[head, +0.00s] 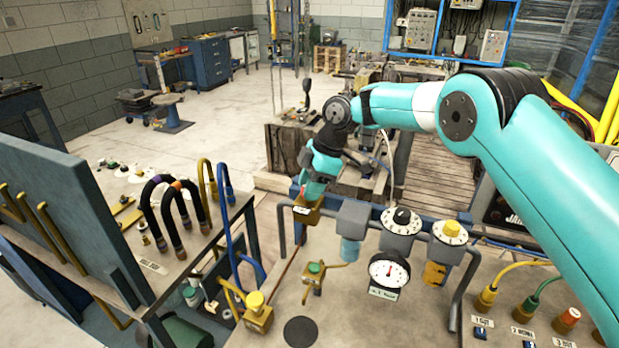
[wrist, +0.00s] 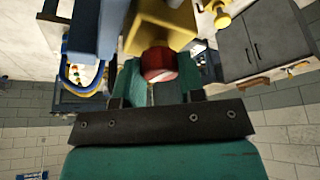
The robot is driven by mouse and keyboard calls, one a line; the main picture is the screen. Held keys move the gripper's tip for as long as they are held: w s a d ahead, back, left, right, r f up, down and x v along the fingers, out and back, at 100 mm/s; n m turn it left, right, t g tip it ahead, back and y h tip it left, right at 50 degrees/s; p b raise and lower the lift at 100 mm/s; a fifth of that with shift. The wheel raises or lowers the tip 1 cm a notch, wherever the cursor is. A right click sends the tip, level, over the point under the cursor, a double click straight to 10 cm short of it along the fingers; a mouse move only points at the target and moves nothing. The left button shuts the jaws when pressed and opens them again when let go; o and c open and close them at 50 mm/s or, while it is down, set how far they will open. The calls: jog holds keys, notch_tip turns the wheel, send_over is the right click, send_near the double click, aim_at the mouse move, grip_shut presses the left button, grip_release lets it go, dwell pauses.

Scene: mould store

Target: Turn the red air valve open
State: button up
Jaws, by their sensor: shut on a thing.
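The red air valve's round red knob (wrist: 158,63) sits at the middle of the wrist view, between the teal fingers of my gripper (wrist: 157,85). The brass-yellow valve body (wrist: 165,20) is just beyond the knob. In the head view my gripper (head: 307,192) reaches down onto the brass valve body (head: 307,212), at the left end of the pipe rack. My gripper is shut on the red knob. In the head view the fingers and wrist hide most of the knob, so its turned angle cannot be told.
Grey regulators, including a black dial (head: 403,219) and a yellow dial (head: 450,231), stand right of the valve. A pressure gauge (head: 389,271), a green-knobbed valve (head: 315,270) and a yellow-knobbed valve (head: 256,306) are nearer. A blue pipe (head: 236,235) rises at left.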

jog(key=shift+w+r+n+g+p, duration=0.15)
jog(key=shift+n+g+p, duration=0.15)
jog(key=shift+n+p, duration=0.5)
jog(key=o, duration=0.9)
jog(key=p+v, duration=1.1)
jog(key=v, duration=0.6)
jog(key=shift+r, duration=0.1)
